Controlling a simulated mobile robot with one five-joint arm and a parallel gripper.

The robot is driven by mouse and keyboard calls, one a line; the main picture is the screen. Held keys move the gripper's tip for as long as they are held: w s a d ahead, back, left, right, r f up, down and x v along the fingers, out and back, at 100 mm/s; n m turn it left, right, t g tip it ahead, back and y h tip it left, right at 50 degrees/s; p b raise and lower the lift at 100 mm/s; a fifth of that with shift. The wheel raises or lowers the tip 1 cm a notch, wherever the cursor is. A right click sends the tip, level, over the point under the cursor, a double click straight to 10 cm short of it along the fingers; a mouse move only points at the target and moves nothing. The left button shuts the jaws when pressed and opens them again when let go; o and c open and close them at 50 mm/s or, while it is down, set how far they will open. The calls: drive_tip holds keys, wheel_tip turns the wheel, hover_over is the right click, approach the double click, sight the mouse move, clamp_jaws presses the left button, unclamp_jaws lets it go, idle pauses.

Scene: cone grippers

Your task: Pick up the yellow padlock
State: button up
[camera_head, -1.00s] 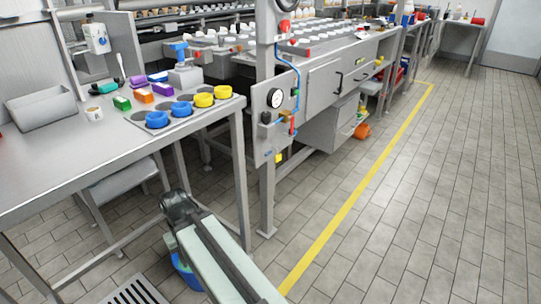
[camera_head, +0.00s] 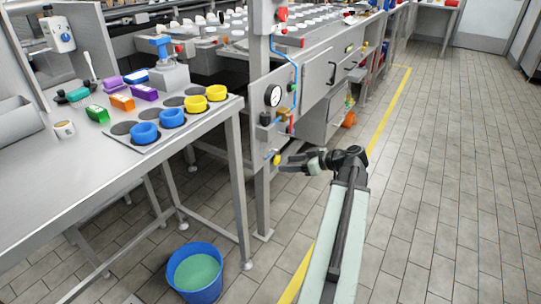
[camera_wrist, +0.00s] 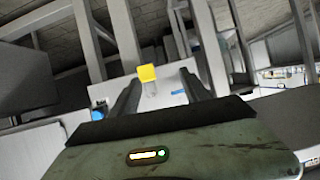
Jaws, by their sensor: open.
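The yellow padlock (camera_head: 277,159) is a small yellow block low on the grey panel below the gauge in the head view. In the wrist view the yellow padlock (camera_wrist: 147,73) shows ahead between the fingers, with a pale shackle-like part below it. My gripper (camera_head: 285,163) reaches left toward the padlock from the right, its fingertips close to it in the head view. In the wrist view my gripper (camera_wrist: 158,92) has its two dark fingers spread, with nothing held. Whether the fingertips touch the padlock cannot be told.
The panel bears a round gauge (camera_head: 273,96) and a blue hose with a red handle above the padlock. A blue bucket (camera_head: 194,272) stands on the floor at the left. A steel table (camera_head: 60,190) with blue and yellow rings is at left. The tiled floor at right is clear.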

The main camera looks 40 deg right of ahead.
sight(278, 159)
drive_tip(key=shift+t+h, duration=0.3)
drive_tip(key=w+b, duration=0.1)
drive_tip(key=w, duration=0.1)
drive_tip(key=w+f+b, duration=0.1)
drive_tip(key=w, duration=0.1)
drive_tip(key=w+d+f+b, duration=0.1)
drive_tip(key=w, duration=0.1)
drive_tip(key=shift+w, duration=0.15)
drive_tip(key=shift+r, duration=0.1)
clamp_jaws()
